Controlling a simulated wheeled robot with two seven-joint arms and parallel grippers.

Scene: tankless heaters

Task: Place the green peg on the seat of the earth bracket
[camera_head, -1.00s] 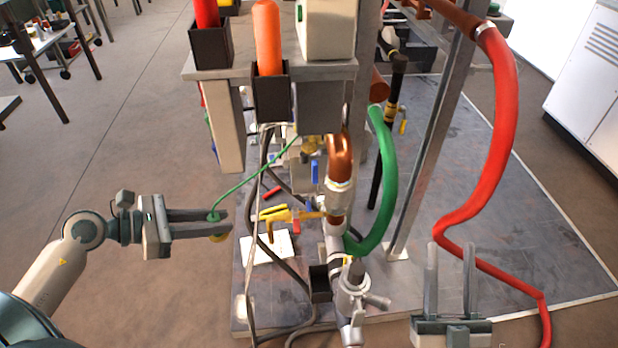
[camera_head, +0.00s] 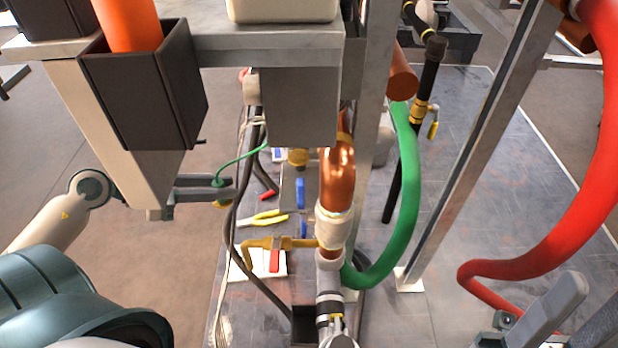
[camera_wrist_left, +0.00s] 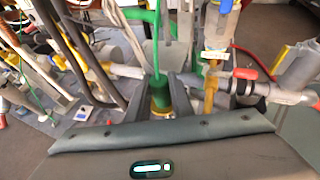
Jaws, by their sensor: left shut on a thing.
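The green peg (camera_head: 218,183) has a brass-coloured lower end and a thin green wire running up from it. My left gripper (camera_head: 226,188) is shut on the peg, left of the pipework, with dark cables close beside its tips. In the left wrist view the peg (camera_wrist_left: 158,92) stands between the two fingers (camera_wrist_left: 160,100), its brass part below the green. I cannot single out the earth bracket or its seat with certainty. My right gripper (camera_head: 578,318) is at the lower right, its fingers apart and empty, partly cut off by the frame edge.
A dark holder (camera_head: 150,95) with an orange cylinder hangs above my left forearm. The copper pipe (camera_head: 338,180), brass tap pipe (camera_head: 280,243) and green hose (camera_head: 405,200) stand right of the left gripper. A red hose (camera_head: 590,215) curves at right.

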